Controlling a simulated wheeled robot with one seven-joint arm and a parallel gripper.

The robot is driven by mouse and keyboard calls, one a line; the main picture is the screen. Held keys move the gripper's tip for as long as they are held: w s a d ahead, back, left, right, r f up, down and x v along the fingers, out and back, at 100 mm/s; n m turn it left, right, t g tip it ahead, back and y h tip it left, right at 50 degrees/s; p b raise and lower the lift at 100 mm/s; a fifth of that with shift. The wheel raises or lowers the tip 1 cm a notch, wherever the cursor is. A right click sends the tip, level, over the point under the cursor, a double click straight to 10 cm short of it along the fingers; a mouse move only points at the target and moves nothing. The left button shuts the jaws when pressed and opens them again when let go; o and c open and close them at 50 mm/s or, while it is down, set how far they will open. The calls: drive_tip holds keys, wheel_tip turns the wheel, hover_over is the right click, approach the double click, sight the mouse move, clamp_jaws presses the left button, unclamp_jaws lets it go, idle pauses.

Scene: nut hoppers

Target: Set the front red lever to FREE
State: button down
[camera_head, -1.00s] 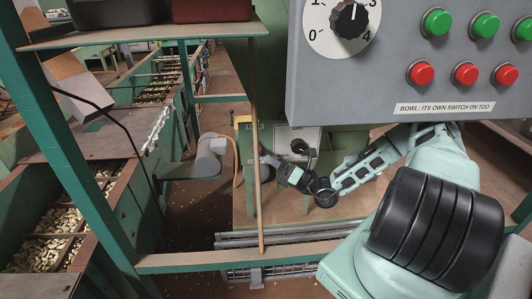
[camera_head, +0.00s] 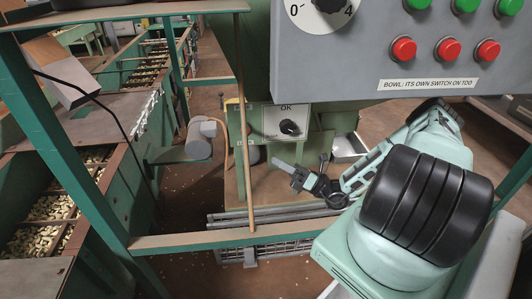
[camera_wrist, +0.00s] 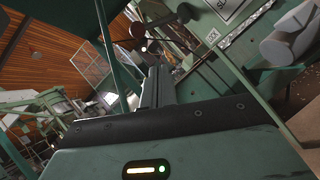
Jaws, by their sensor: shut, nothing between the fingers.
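I cannot make out the front red lever for certain. A dark reddish round knob (camera_wrist: 137,30) shows beyond the fingers in the wrist view, but I cannot tell if it belongs to that lever. Small white labels (camera_head: 243,143) sit left of the OK box; their words are too small to read.
A grey control panel (camera_head: 420,50) with green and red buttons hangs at the upper right. A green frame with a crossbar (camera_head: 190,242) and a thin upright rod (camera_head: 246,190) stand at the left of my gripper. Nut hoppers (camera_head: 45,220) line the left.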

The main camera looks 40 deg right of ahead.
sight(245, 130)
drive_tip(key=w+a+r+n+y, duration=0.1)
drive_tip(key=w+a+r, duration=0.2)
drive_tip(key=w+r, duration=0.3)
drive_tip(key=shift+w+a+r+n+b, duration=0.3)
drive_tip(key=shift+w+a+r+n, duration=0.1)
drive_tip(key=shift+w, duration=0.05)
idle(0.7)
drive_tip(key=m+p, duration=0.1)
drive_tip(key=p, duration=0.1)
drive_tip(key=r+h+p, duration=0.1)
drive_tip(key=shift+w+d+r+m+p, duration=0.1)
drive_tip(key=shift+w+r+m+p, duration=0.15)
drive_tip(key=shift+m+p, duration=0.15)
drive_tip(key=shift+r, duration=0.1)
